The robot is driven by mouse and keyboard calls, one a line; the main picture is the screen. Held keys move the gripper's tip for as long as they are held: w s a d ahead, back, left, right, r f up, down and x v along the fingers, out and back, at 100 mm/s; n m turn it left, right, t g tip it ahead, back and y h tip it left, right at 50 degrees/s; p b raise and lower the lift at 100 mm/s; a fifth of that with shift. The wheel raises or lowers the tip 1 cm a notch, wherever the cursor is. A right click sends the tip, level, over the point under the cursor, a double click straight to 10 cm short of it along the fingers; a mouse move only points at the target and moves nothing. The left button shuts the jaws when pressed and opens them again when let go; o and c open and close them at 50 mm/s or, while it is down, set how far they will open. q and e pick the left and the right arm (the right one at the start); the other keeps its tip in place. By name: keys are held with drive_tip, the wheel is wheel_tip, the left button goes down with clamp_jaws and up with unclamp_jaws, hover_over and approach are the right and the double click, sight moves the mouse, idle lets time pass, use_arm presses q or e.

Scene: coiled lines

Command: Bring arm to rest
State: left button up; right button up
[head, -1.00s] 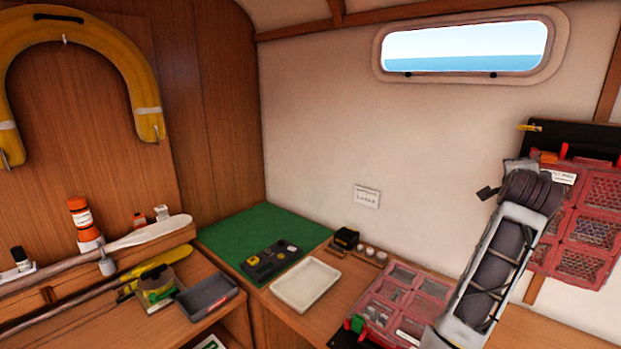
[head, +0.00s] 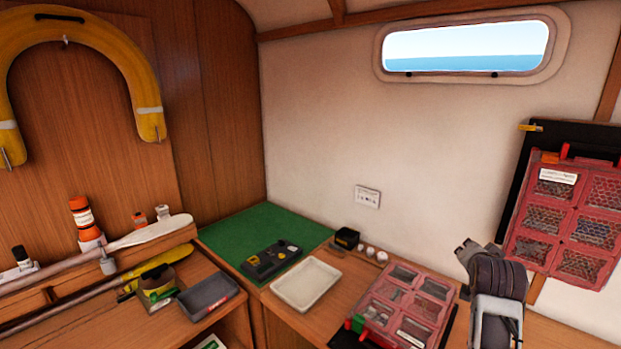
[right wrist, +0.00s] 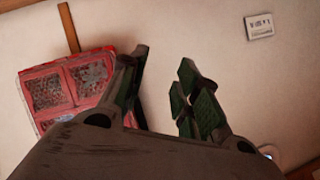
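My right arm (head: 497,295) shows at the lower right of the head view, its dark rounded joint in front of the wall and beside the red case on the counter. In the right wrist view, my right gripper (right wrist: 163,68) has its two dark, green-padded fingers spread apart with nothing between them. It faces the pale wall and touches nothing that I can see. In the head view I cannot make out its fingertips clearly. My left gripper and left arm are out of view.
A red compartment case (head: 405,300) lies on the counter; another (head: 565,215) hangs on the wall and shows in the right wrist view (right wrist: 72,85). A white tray (head: 306,284), black device (head: 270,260) and grey bin (head: 207,296) stand left.

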drive_tip(key=s+a+f+n+g+y, duration=0.1)
drive_tip(key=s+a+f+n+g, duration=0.1)
drive_tip(key=s+f, duration=0.4)
drive_tip(key=s+a+f+n+g+y, duration=0.1)
drive_tip(key=s+a+f+n+y, duration=0.1)
drive_tip(key=s+a+f+n, duration=0.3)
drive_tip(key=s+a+f+n+g+y, duration=0.2)
drive_tip(key=s+a+f+n, duration=0.2)
drive_tip(key=s+a+f, duration=0.3)
drive_tip(key=shift+s+a+f+g, duration=0.1)
drive_tip(key=shift+s+f+g, duration=0.05)
drive_tip(key=shift+f, duration=1.25)
drive_tip(key=shift+s+f+g, duration=0.15)
drive_tip(key=shift+f, duration=1.25)
drive_tip(key=s+a+f+n+g+y, duration=0.1)
drive_tip(key=s+a+f+n+g, duration=0.3)
drive_tip(key=s, duration=0.5)
drive_tip(key=s+f, duration=0.3)
drive_tip(key=f, duration=3.1)
drive_tip(key=s+d+f, duration=0.1)
drive_tip(key=s+f, duration=0.8)
drive_tip(key=s, duration=0.2)
drive_tip(key=s+d+f+g, duration=0.1)
drive_tip(key=s+d+f, duration=0.1)
drive_tip(key=s+f, duration=0.8)
drive_tip(key=shift+s+d+f+m, duration=0.25)
drive_tip(key=shift+s+d+m, duration=0.05)
drive_tip(key=shift+s, duration=0.35)
